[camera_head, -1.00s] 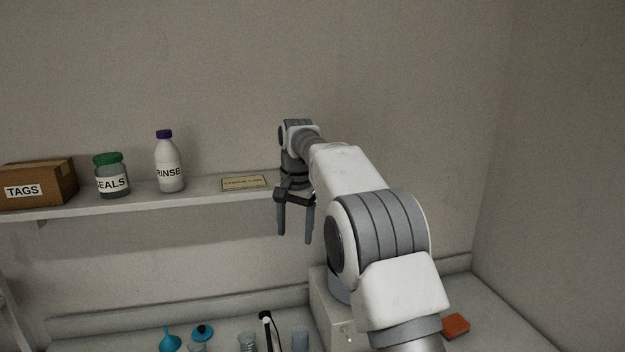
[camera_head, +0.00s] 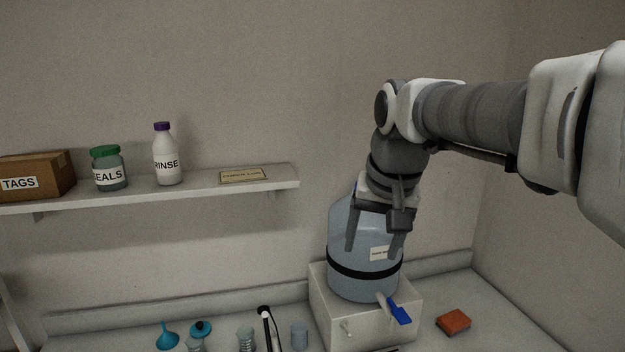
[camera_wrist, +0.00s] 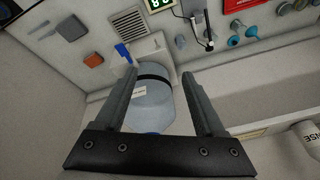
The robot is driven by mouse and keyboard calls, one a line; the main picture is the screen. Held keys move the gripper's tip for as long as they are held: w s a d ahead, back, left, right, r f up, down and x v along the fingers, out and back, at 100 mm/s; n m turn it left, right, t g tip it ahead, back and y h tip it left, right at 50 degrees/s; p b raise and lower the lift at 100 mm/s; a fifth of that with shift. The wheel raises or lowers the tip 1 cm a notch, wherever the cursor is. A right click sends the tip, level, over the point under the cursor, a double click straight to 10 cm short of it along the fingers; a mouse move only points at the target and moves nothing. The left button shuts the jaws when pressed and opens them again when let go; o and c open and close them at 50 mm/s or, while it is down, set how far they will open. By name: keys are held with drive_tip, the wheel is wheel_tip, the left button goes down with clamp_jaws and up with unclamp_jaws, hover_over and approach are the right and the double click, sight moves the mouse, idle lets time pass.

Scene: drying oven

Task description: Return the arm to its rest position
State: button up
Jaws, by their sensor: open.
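My gripper (camera_head: 376,240) is open and empty, pointing down, at the right side of the head view. It hangs in front of a large blue-grey bottle (camera_head: 345,262) with a black band and a white label, and covers part of it. I cannot tell how close the fingers are to the bottle. In the wrist view the open fingers (camera_wrist: 165,88) show the bottle (camera_wrist: 152,104) between and beyond them.
The bottle stands on a white box (camera_head: 332,313) with a blue-handled tap (camera_head: 399,311). An orange block (camera_head: 453,321) lies to its right. A shelf (camera_head: 200,193) at left holds a TAGS box (camera_head: 52,176), a jar (camera_head: 109,170) and a RINSE bottle (camera_head: 166,157). Small labware stands at the front.

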drive_tip(key=s+d+f+n, duration=0.1)
drive_tip(key=s+d+f, duration=0.1)
drive_tip(key=s+f, duration=0.3)
drive_tip(key=s+d+f+n+t+b, duration=0.1)
drive_tip(key=s+f, duration=0.4)
drive_tip(key=s, duration=0.7)
drive_tip(key=shift+s+d+t+h, duration=0.3)
drive_tip(key=shift+d, duration=0.55)
